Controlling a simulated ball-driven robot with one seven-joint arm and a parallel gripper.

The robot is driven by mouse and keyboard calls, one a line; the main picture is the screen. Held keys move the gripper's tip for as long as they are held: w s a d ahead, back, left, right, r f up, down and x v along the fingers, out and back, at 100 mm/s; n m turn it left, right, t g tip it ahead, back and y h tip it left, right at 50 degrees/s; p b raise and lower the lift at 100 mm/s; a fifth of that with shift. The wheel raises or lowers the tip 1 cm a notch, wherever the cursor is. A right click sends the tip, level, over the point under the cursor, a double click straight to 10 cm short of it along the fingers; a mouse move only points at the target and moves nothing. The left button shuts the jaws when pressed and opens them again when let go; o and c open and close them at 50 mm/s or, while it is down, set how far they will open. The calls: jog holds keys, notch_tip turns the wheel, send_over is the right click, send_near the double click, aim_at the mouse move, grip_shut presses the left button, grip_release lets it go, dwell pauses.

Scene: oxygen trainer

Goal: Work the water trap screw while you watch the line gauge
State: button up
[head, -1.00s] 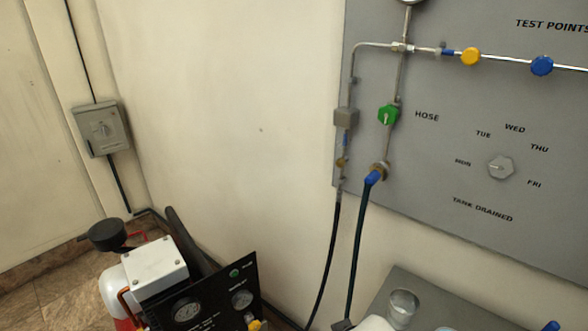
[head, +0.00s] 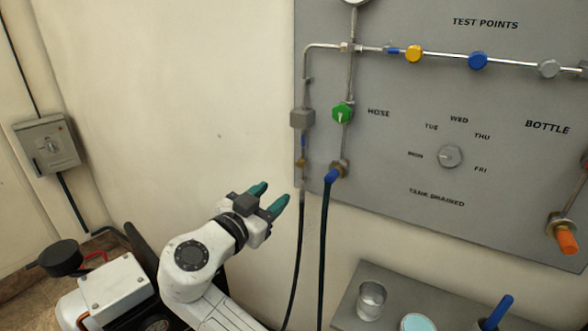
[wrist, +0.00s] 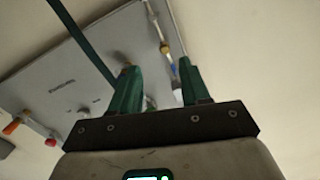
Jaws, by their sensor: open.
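The water trap is a grey block (head: 302,118) on the left edge of the panel, with a small brass piece (head: 302,161) below it that looks like its screw. In the wrist view a brass piece (wrist: 164,48) shows between and beyond the fingers. The line gauge (head: 354,2) is cut by the top edge of the head view, so its needle is not visible. My gripper (head: 272,196) is open and empty, with green fingers, left of and slightly below the brass piece and apart from it. It also shows in the wrist view (wrist: 160,78).
A dark hose (head: 323,250) hangs from a blue fitting right of the trap. A green hose valve (head: 343,113) sits close by. A grey table (head: 349,305) with a glass cup (head: 370,299) stands below the panel.

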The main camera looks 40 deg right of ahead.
aim_at(298, 165)
jog(key=shift+m+h, duration=0.3)
jog(key=x, duration=0.3)
jog(key=p+x, duration=0.1)
jog(key=x, duration=0.3)
jog(key=r+p+x, duration=0.1)
jog(key=x, duration=0.2)
jog(key=shift+w+d+r, duration=0.15)
jog(key=shift+w+d, duration=0.05)
jog(key=shift+d, duration=0.1)
jog(key=shift+c, duration=0.4)
grip_shut()
